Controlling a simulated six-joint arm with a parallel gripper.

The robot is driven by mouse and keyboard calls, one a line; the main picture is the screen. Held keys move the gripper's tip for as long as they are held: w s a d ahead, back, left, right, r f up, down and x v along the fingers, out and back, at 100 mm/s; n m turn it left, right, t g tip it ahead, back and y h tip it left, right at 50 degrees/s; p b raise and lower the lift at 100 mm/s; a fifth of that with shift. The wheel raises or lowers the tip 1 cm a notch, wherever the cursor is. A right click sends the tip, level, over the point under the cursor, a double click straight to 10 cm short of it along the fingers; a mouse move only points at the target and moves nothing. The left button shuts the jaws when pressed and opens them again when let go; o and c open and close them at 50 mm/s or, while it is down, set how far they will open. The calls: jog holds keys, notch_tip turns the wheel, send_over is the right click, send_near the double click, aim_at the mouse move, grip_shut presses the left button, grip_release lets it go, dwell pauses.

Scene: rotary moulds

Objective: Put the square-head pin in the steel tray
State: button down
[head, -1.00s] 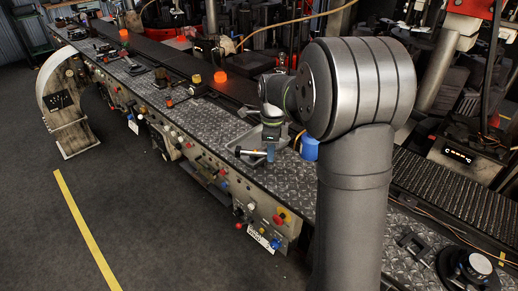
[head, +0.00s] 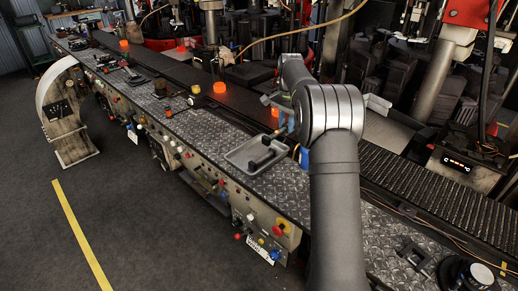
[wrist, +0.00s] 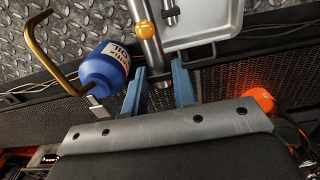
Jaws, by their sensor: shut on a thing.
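My gripper (wrist: 160,82) has blue fingers, which close on one end of a shiny metal pin (wrist: 153,55) with an orange-yellow band. The pin points away from the fingers, and the shape of its head cannot be made out. In the head view my gripper (head: 286,122) is at the far right side of the grey steel tray (head: 234,159), tilted. The tray rim also shows in the wrist view (wrist: 205,41), beside the pin. A second dark rod-like piece lies in the tray (head: 262,160); its end shows in the wrist view (wrist: 170,14).
A blue container (wrist: 100,72) with lettering stands beside the fingers, near a bent brass-coloured rod (wrist: 45,55). An orange piece (wrist: 259,101) is on the other side. The tray sits on a checker-plate bench (head: 205,130) beside a dark conveyor (head: 440,190). Bare plate lies left of the tray.

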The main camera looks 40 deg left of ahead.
send_over(260, 148)
notch_tip(260, 148, down, 6)
jog(key=shift+w+r, duration=0.1)
jog(key=shift+f, duration=2)
jog(key=shift+f, duration=0.15)
jog(key=c, duration=1.5)
grip_release()
jog(key=shift+o, duration=0.2)
notch_tip(260, 148, up, 12)
